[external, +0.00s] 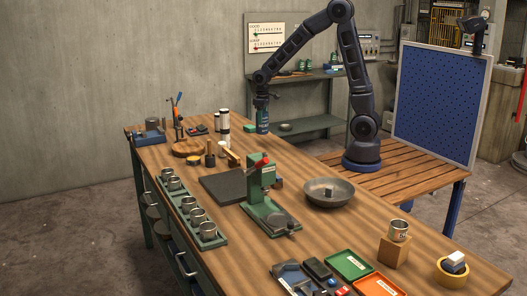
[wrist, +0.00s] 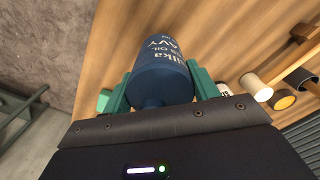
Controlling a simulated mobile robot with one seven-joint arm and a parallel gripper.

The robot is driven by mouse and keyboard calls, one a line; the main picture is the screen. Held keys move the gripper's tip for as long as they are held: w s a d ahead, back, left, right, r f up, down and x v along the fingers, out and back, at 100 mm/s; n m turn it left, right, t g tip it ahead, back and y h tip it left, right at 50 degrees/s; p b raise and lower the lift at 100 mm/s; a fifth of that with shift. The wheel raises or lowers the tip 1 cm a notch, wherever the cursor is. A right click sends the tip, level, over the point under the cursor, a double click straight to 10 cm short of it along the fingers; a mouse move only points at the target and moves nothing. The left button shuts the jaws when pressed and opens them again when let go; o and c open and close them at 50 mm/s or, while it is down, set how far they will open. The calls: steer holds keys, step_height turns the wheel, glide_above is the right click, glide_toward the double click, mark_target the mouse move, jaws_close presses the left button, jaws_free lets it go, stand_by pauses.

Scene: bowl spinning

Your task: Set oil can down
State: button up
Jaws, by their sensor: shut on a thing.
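The oil can (external: 263,122) is dark blue with pale lettering, which shows in the wrist view (wrist: 163,70). My gripper (external: 262,103) is shut on it from above, with one green finger on each side of the can in the wrist view (wrist: 160,85). In the external view the can hangs below my gripper near the far edge of the wooden workbench (external: 320,235). I cannot tell whether its base touches the wood. The underside of the can is hidden in the wrist view.
A small green box (external: 249,127) stands close beside the can. White cylinders (external: 223,121) stand to its left. A green press (external: 262,190), a metal bowl (external: 329,192) and a rack of metal cups (external: 190,212) are nearer the camera. Bare wood lies between can and bowl.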

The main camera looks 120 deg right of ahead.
mark_target(262, 128)
steer(key=shift+f, duration=3.05)
steer(key=shift+f, duration=0.1)
steer(key=o, duration=1.4)
steer(key=shift+c, duration=0.2)
